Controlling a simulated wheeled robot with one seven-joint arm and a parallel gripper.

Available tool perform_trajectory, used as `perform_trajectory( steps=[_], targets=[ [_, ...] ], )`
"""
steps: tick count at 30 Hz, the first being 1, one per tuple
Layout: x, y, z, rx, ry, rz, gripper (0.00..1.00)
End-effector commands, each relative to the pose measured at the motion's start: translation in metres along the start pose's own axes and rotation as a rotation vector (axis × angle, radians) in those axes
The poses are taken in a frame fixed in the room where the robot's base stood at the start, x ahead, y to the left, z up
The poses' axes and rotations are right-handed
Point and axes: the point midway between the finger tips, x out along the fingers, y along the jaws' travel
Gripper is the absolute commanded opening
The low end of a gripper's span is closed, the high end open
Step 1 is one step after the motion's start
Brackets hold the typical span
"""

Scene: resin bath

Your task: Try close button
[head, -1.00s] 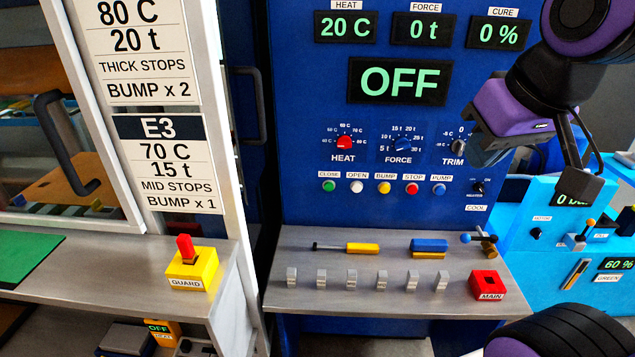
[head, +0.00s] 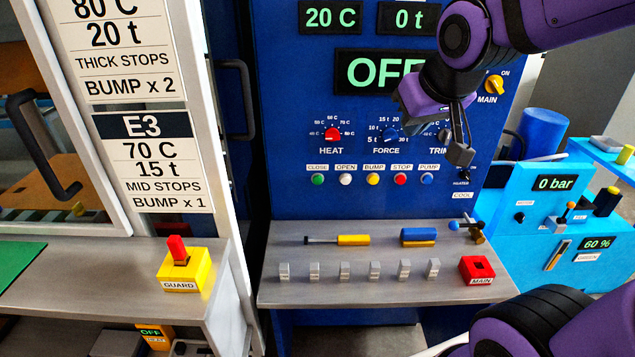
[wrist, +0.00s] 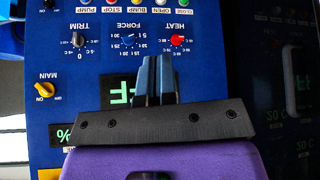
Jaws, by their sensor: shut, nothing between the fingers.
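The green CLOSE button (head: 317,179) is the leftmost of a row of coloured buttons on the blue press panel (head: 290,205). It is also at the top edge of the wrist view (wrist: 182,3), where the panel appears upside down. My gripper (head: 460,152) is shut and empty, to the right of the CLOSE button, in front of the panel near the TRIM dial. In the wrist view its shut fingers (wrist: 155,78) point toward the HEAT and FORCE dials. The fingers look apart from the button.
The OFF display (head: 375,72) is partly hidden by my arm. White, yellow, red and blue buttons sit right of CLOSE. A yellow GUARD box (head: 183,270) is at left.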

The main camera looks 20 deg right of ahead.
Motion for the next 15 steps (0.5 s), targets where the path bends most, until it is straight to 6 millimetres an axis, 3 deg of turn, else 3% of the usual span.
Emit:
perform_trajectory(
  steps=[1, 6, 15],
  targets=[
    [0.018, -0.001, -0.009, -0.005, 0.013, 0.002, 0.00],
    [0.072, -0.006, -0.038, -0.020, 0.092, -0.012, 0.00],
    [0.167, -0.025, -0.068, -0.030, 0.228, -0.099, 0.00]
  ],
)
